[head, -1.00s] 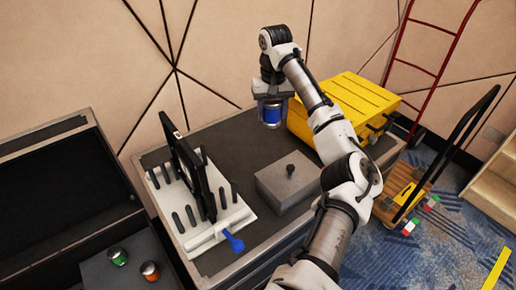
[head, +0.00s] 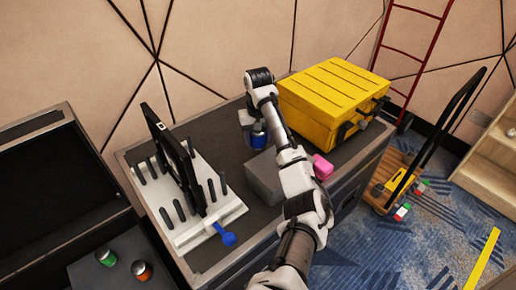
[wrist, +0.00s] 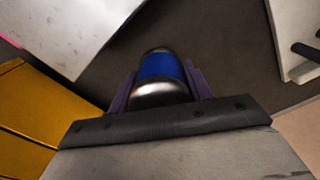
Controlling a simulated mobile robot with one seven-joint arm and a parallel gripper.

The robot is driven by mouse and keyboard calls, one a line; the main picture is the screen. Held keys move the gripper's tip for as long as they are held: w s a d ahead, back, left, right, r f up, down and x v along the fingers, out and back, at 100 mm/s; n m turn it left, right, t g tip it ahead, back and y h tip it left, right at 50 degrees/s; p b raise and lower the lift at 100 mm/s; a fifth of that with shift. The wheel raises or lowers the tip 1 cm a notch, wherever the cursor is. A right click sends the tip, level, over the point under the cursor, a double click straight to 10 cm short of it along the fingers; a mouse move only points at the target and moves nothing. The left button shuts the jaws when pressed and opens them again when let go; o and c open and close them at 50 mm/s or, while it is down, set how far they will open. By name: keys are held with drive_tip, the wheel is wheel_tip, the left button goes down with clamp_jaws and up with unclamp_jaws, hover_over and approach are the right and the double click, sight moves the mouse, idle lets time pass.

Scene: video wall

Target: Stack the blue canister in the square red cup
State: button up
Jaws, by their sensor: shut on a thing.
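The blue canister (head: 258,138), with silvery ends, is in my gripper (head: 254,126) over the dark case top, just behind the grey box. In the wrist view, the canister (wrist: 160,68) sits between the two purple fingers of my gripper (wrist: 160,84). I cannot tell whether its base touches the case top. No clearly red square cup shows. A small pink squarish thing (head: 322,167) is partly behind my arm, right of the grey box; I cannot tell whether it is a cup.
A grey box (head: 265,180) stands close in front of the canister. A yellow toolbox (head: 330,100) is at the back right. A white pegged rack (head: 205,220) with a black panel is at the left. Green (head: 106,258) and orange (head: 142,270) cans stand lower left.

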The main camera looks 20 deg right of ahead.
sight(258, 146)
drive_tip(key=shift+f, duration=2)
drive_tip(key=shift+f, duration=0.15)
drive_tip(key=o, duration=1.1)
drive_tip(key=shift+o, duration=0.2)
